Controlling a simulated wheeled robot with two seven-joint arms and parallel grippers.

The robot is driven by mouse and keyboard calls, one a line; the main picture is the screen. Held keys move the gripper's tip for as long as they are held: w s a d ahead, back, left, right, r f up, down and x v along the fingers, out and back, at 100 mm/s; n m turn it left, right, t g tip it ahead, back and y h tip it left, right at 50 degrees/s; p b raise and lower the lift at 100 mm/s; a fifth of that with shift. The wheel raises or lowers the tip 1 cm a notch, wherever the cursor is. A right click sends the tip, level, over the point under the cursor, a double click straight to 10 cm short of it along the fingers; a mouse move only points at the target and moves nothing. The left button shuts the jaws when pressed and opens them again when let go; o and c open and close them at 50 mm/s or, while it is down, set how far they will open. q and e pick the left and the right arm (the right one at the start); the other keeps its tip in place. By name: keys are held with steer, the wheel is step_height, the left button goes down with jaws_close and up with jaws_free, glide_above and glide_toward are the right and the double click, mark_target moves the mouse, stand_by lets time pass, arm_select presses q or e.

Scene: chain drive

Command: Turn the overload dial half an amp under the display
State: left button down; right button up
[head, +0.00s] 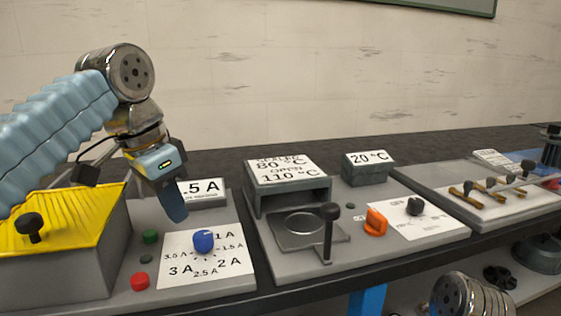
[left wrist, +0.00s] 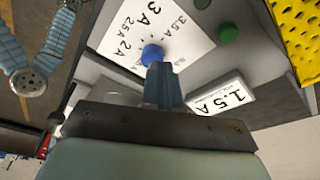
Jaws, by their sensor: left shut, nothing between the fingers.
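The overload dial is a blue knob (head: 203,240) on a white scale plate (head: 232,266) marked from 1 A to 3.5 A. Its pointer direction is too small to tell. The display (head: 205,190) stands behind the plate, partly hidden by my gripper in the head view. In the left wrist view the display (left wrist: 222,97) reads 1.5 A. My left gripper (head: 177,217) is shut and empty, pointing down just behind and left of the knob. In the left wrist view its fingers (left wrist: 160,72) overlap the lower edge of the knob (left wrist: 152,54); contact cannot be told. My right gripper is not in view.
A green button (head: 150,236) and a red button (head: 140,281) sit left of the plate. A yellow ribbed cover (head: 75,235) is further left. A grey heater box (head: 288,186), black lever (head: 329,230) and orange knob (head: 376,222) stand to the right.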

arm_select(q)
step_height(320, 180, down, 5)
steer(key=b, duration=0.3)
steer(key=shift+f, duration=0.1)
steer(key=shift+s+d+p, duration=0.1)
steer(key=shift+d+p, duration=0.05)
steer(key=shift+p, duration=0.15)
stand_by(0.5)
steer(key=shift+s+d+p, duration=0.2)
steer(key=shift+p, duration=0.15)
steer(key=shift+s+a, duration=0.25)
step_height(320, 180, up, 3)
steer(key=shift+f+p, duration=0.1)
steer(key=shift+p, duration=1.15)
steer(key=shift+r+b, duration=0.3)
steer(key=shift+b, duration=0.1)
steer(key=shift+r, duration=1.35)
